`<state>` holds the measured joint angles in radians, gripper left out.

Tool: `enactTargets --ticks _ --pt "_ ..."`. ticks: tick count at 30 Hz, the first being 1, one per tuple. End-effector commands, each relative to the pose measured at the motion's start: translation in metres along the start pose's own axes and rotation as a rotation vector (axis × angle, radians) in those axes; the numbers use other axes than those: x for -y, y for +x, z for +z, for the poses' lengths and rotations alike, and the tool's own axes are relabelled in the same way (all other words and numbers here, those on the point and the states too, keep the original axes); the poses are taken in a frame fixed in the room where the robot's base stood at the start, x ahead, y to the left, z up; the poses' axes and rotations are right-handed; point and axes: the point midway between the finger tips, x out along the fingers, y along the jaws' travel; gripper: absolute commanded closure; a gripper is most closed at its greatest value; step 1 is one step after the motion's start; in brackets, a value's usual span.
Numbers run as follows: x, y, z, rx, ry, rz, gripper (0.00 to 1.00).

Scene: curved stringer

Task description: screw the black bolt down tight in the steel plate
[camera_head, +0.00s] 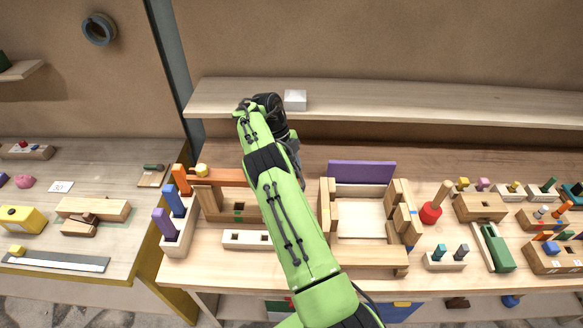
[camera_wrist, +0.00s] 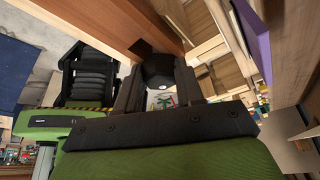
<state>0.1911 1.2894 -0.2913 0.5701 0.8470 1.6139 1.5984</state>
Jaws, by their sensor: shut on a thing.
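My gripper (camera_wrist: 158,88) shows in the wrist view, with its two black fingers shut on a dark, faceted piece, which looks like the head of the black bolt (camera_wrist: 160,68). The piece lies close to a reddish-brown wooden board (camera_wrist: 105,22). I cannot tell whether they touch, or how deep the bolt sits. In the head view my green arm reaches over the bench and hides the gripper and the bolt. I cannot make out the steel plate for certain in either view.
A long wooden shelf (camera_head: 430,102) with a small pale block (camera_head: 295,99) runs behind my arm. A wooden frame with a purple panel (camera_head: 361,172) stands right of the arm. A rack with coloured pegs (camera_head: 178,231) stands left. Several peg blocks crowd the right side.

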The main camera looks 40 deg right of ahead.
Motion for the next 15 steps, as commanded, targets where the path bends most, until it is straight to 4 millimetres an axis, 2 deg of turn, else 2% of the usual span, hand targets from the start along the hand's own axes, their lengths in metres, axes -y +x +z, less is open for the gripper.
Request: enactTargets --ticks 1,7,14,15 --pt "-0.0006 0.0059 0.0001 -0.007 0.034 0.021 1.0" --pt "0.0005 0.0075 0.0006 -0.007 0.27 0.124 0.98" --pt "-0.0004 0.0077 0.001 -0.011 0.32 0.142 0.97" --pt "-0.0004 0.0078 0.0011 -0.011 0.32 0.142 0.58"
